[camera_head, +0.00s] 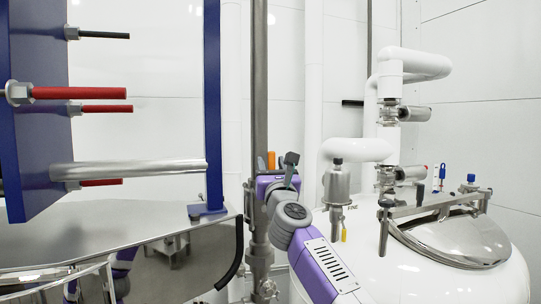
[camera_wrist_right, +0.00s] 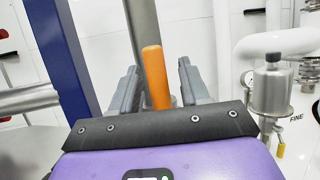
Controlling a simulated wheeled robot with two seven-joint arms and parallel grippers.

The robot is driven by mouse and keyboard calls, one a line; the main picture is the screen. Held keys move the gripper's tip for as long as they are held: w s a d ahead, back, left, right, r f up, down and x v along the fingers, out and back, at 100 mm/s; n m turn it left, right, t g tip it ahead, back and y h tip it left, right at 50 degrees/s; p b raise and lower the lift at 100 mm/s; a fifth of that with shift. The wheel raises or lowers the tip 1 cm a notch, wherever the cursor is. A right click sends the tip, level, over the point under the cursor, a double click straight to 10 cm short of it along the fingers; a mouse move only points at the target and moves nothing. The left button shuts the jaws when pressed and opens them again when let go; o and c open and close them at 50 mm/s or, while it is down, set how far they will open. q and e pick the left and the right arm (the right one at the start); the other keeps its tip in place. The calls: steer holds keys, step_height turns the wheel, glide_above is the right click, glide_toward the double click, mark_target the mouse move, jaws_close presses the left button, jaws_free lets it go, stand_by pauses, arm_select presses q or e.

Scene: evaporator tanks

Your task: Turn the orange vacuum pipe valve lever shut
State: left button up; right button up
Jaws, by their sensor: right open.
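The orange vacuum pipe valve lever (camera_head: 271,161) shows as a short upright orange piece beside the grey vertical pipe (camera_head: 260,90) in the head view. In the right wrist view the lever (camera_wrist_right: 155,75) stands upright between the two grey fingers of my right gripper (camera_wrist_right: 157,85). The fingers are open, with a gap visible on each side of the lever. My right gripper (camera_head: 277,164) also shows in the head view, in front of the pipe. The valve body and the lever's lower end are hidden behind my gripper. My left gripper is not in view.
A white tank with a round steel lid (camera_head: 455,238) stands at the right. A steel filter cup (camera_head: 337,185) rises close to my right arm. A blue frame (camera_head: 213,100) with red-sleeved rods and a steel table (camera_head: 110,230) occupy the left.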

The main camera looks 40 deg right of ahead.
steer(key=shift+w+d+r, duration=0.15)
steer(key=shift+w+d, duration=0.05)
steer(key=shift+w, duration=0.4)
steer(key=shift+s, duration=0.15)
jaws_close()
